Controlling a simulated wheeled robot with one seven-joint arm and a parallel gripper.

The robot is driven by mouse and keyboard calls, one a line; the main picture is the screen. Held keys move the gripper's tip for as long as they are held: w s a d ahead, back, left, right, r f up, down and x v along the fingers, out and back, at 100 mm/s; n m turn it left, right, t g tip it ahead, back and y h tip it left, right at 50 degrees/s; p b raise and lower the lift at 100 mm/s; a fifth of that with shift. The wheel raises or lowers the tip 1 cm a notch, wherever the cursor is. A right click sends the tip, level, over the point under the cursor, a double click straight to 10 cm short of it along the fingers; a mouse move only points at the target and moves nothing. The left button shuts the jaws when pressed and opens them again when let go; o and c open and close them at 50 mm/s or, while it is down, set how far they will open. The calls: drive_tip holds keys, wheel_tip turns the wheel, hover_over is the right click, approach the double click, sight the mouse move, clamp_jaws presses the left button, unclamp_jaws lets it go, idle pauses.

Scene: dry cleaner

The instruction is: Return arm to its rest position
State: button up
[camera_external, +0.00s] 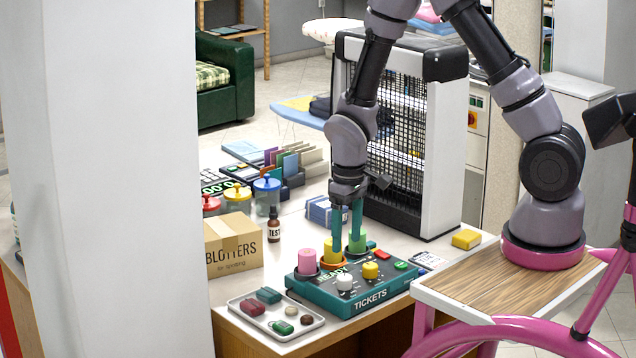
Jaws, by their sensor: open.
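My gripper (347,240) points straight down over the teal tickets box (352,300) on the counter. Its two teal fingers are apart, with the tips down among the coloured pegs at the back of the box. A yellow peg (332,252) is at the left finger and a green peg (358,243) is by the right finger. I cannot tell whether either finger touches a peg. A pink peg (307,262) stands at the left. A white knob (345,282) and a yellow knob (370,270) sit on the front of the box.
A black mesh-fronted heater (400,130) stands close behind my wrist. A blotters carton (233,245), a brown test bottle (273,225) and lidded jars (267,195) are at the left. A white tray (255,305) with small items lies in front. A yellow block (466,239) lies at the right.

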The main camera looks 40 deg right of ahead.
drive_tip(key=shift+r, duration=0.85)
drive_tip(key=s+d+r+m+t+y, duration=0.1)
drive_tip(key=d+r+m+t, duration=0.15)
drive_tip(key=r, duration=0.75)
drive_tip(key=s+d+r+m+t+y, duration=0.1)
drive_tip(key=d+r, duration=0.3)
drive_tip(key=r, duration=0.7)
drive_tip(key=s+d+r+m+t, duration=0.1)
drive_tip(key=s+d+r+t, duration=0.1)
drive_tip(key=s+r, duration=0.4)
drive_tip(key=s+d+r+m+t, duration=0.1)
drive_tip(key=s+d+r+m, duration=0.1)
drive_tip(key=s+d+r, duration=0.2)
wheel_tip(320, 180, up, 4)
drive_tip(key=shift+s+r+t, duration=0.1)
drive_tip(key=shift+s+t, duration=0.25)
drive_tip(key=shift+s, duration=0.8)
